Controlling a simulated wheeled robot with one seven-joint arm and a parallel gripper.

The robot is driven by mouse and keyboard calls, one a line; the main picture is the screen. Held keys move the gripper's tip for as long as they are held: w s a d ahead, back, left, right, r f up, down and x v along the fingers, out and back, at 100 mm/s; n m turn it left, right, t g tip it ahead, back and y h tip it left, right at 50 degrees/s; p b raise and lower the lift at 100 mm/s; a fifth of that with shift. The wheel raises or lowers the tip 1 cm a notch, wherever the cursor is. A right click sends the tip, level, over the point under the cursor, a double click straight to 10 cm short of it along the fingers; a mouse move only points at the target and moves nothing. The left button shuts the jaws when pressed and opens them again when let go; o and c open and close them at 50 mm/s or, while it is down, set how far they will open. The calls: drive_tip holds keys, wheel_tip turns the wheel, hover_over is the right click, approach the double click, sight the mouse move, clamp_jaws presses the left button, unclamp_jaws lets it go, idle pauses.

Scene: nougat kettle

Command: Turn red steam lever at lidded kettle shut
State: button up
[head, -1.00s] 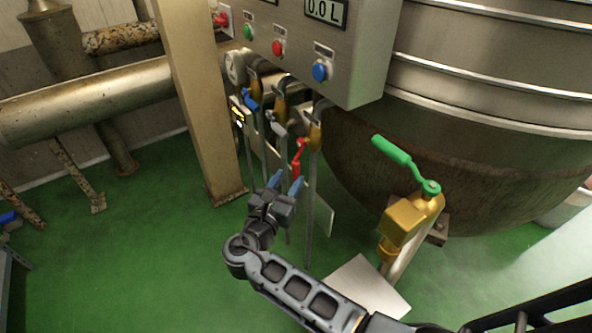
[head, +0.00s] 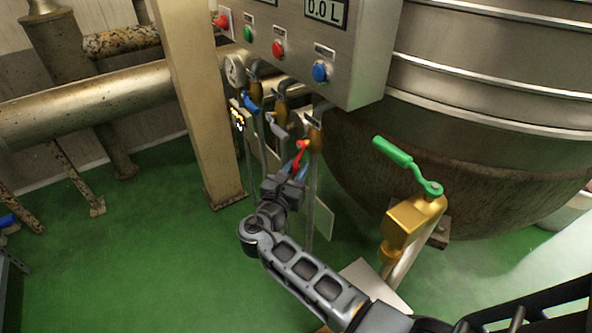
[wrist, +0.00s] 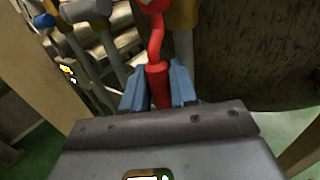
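The red steam lever (head: 299,156) hangs from a brass valve (head: 315,140) under the control box, beside the big steel kettle (head: 440,95). In the wrist view the red lever (wrist: 158,84) runs down between the two blue fingers of my gripper (wrist: 159,88). One finger is on each side of its handle, very close to it. I cannot tell whether they press on it. In the head view my gripper (head: 298,172) is at the lever's lower end, and its body hides part of the fingers. The lever's pivot is near the top edge of the wrist view.
Blue (head: 251,104) and grey (head: 286,129) levers on neighbouring valves stand left of the red one. A green-handled brass valve (head: 413,215) is to the right. A beige post (head: 207,110) stands at left. The grey control box (head: 350,60) overhangs above. Green floor lies open at left.

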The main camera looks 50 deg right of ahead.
clamp_jaws()
drive_tip(key=shift+r+p, duration=0.15)
drive_tip(key=shift+p, duration=0.3)
